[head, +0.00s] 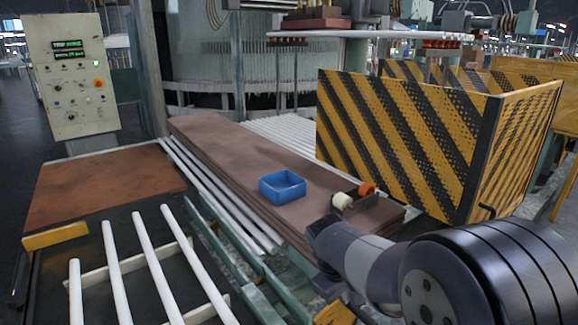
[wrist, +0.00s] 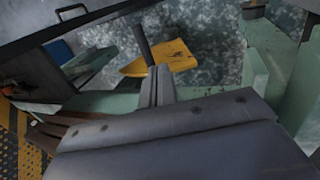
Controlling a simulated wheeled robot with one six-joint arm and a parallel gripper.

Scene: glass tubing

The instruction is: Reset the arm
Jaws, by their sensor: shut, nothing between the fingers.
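My arm reaches in from the lower right of the head view, its dark rounded links in front of the near end of the brown bench (head: 230,165). My gripper's fingers are not clearly visible there. In the wrist view my gripper (wrist: 160,72) is shut, its two narrow grey fingers side by side with nothing held. It is over the pale green frame (wrist: 110,102), close to a worn yellow plate (wrist: 172,57) in the picture. I cannot tell whether it touches either.
A blue bin (head: 282,187) sits on the bench, with a white-and-orange roller (head: 343,200) beside it. A striped yellow-black guard (head: 400,135) stands at right. White tubes (head: 157,265) lie on a rack at lower left. A control panel (head: 72,80) stands behind.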

